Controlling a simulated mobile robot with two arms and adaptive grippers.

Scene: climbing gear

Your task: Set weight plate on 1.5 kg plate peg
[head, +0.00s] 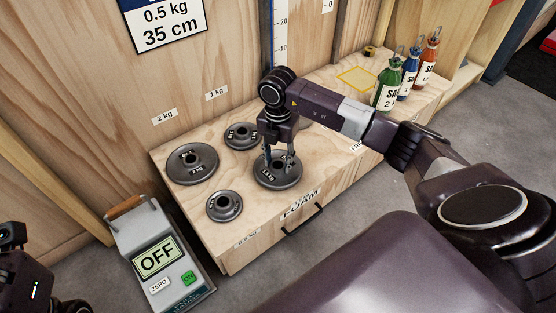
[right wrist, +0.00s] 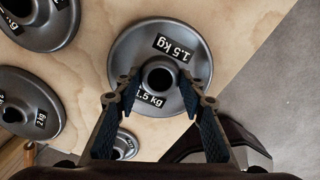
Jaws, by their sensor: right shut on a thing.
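The grey round 1.5 kg weight plate (head: 289,180) is at the front right of the group of plates on the wooden bench. It looks flat, at or very near the bench top. My right gripper (head: 279,160) points down over its centre and is shut on its raised hub. In the right wrist view, the fingers (right wrist: 157,95) flank the hub of the 1.5 kg plate (right wrist: 198,45), whose central hole looks dark. I cannot make out a peg under it. My left gripper (head: 40,275) is only partly in view at the lower left, and its fingers are not clear.
Other plates sit close by: a large one (head: 178,164) at back left, one behind (head: 236,133), and a small one (head: 215,206) at front left. A scale (head: 172,288) reading OFF stands left of the bench. Sand bottles (head: 386,92) stand at the far right.

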